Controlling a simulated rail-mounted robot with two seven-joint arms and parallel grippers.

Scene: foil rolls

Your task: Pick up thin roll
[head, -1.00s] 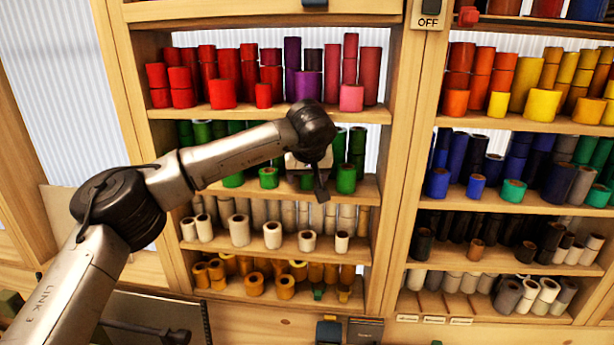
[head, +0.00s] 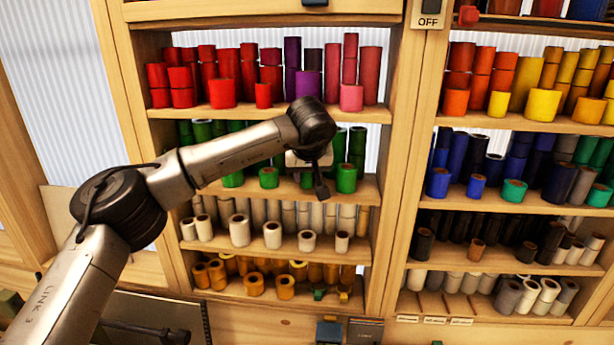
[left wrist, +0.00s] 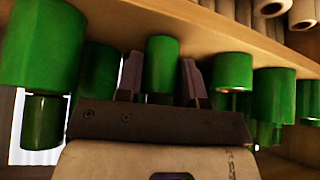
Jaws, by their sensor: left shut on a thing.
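My left gripper (left wrist: 161,80) is in the green shelf row and is shut on a thin green roll (left wrist: 162,62), which stands between its two dark fingers in the left wrist view. The wrist view appears upside down, with the wooden shelf board (left wrist: 225,33) along its top. In the head view my left gripper (head: 322,188) is in front of the green row, and my wrist hides part of that row. I cannot make out the held roll there. My right gripper is not in view.
Wider green rolls (left wrist: 40,45) and another green roll (left wrist: 232,72) stand close on either side of the fingers. Red rolls (head: 222,93) stand on the shelf above and white rolls (head: 272,235) below. A wooden upright (head: 405,150) is to the right.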

